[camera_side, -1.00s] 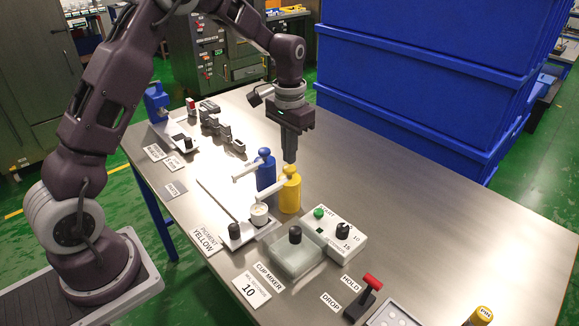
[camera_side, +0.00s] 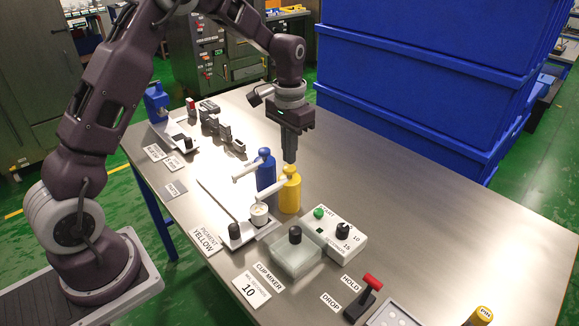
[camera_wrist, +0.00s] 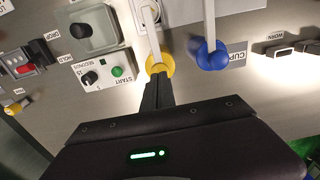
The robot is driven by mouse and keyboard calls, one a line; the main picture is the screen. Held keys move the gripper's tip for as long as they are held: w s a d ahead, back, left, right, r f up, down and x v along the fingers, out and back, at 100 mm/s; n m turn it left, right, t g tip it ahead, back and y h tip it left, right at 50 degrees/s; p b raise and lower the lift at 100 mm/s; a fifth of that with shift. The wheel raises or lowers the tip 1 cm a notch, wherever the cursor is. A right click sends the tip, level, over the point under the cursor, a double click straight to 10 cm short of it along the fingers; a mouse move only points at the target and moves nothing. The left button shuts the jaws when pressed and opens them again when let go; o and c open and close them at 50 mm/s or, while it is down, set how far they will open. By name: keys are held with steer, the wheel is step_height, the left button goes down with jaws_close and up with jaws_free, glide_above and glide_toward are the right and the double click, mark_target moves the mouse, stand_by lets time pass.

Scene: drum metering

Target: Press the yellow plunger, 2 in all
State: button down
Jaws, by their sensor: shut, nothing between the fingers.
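The yellow pump bottle (camera_side: 289,194) stands upright on the steel table, its spout pointing left over a small white cup (camera_side: 259,213). My gripper (camera_side: 290,160) is shut and empty, pointing straight down with its fingertips at the top of the yellow plunger (camera_side: 290,171). In the wrist view the fingers (camera_wrist: 157,80) overlap the yellow plunger head (camera_wrist: 159,64). They look to be touching it or just above it; I cannot tell which. A card reading "PIGMENT YELLOW" (camera_side: 207,236) lies at the table's front edge.
A blue pump bottle (camera_side: 265,172) stands close behind the yellow one; its head also shows in the wrist view (camera_wrist: 212,55). A cup mixer (camera_side: 295,256) and a timer box with a green button (camera_side: 319,213) stand in front. Blue crates (camera_side: 420,80) rise behind the table.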

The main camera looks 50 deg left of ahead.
mark_target(289, 167)
steer(key=shift+f, duration=0.1)
stand_by(0.3)
steer(key=shift+f, duration=1.25)
steer(key=shift+r, duration=3.55)
